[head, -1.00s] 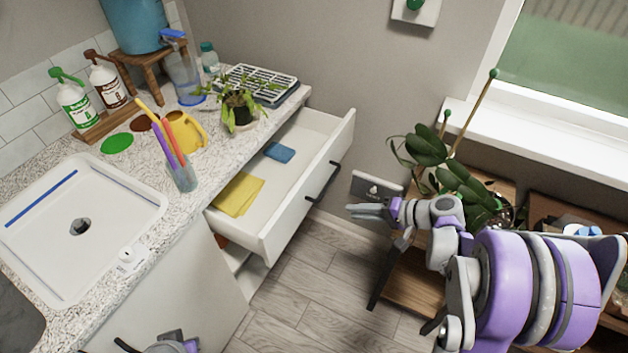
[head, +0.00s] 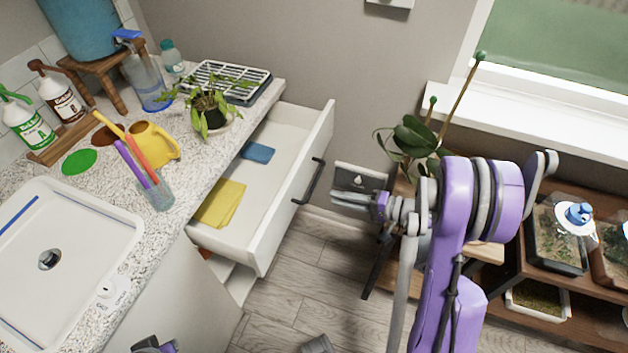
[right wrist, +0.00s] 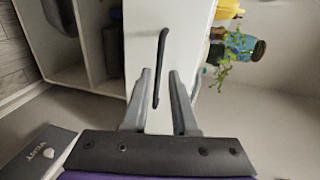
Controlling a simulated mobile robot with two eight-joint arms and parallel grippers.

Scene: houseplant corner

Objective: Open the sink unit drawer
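The sink unit drawer (head: 278,205) is pulled well out below the worktop. A yellow cloth and a blue sponge lie inside it. Its dark bar handle (head: 309,182) is on the white front; in the right wrist view the handle (right wrist: 160,68) lies ahead of and between my fingers. My right gripper (head: 338,202) is to the right of the drawer front, fingers pointing at it; in the right wrist view its two fingers (right wrist: 168,92) are apart with nothing seen gripped. A small part of my left gripper (head: 155,346) shows at the bottom edge, its fingers unclear.
The worktop holds a white sink (head: 75,262), a yellow watering can (head: 157,142), a cup of tools (head: 160,195) and a potted plant (head: 208,112). A wooden shelf (head: 560,278) with plant trays stands at the right. Grey floor (head: 290,300) is clear before the drawer.

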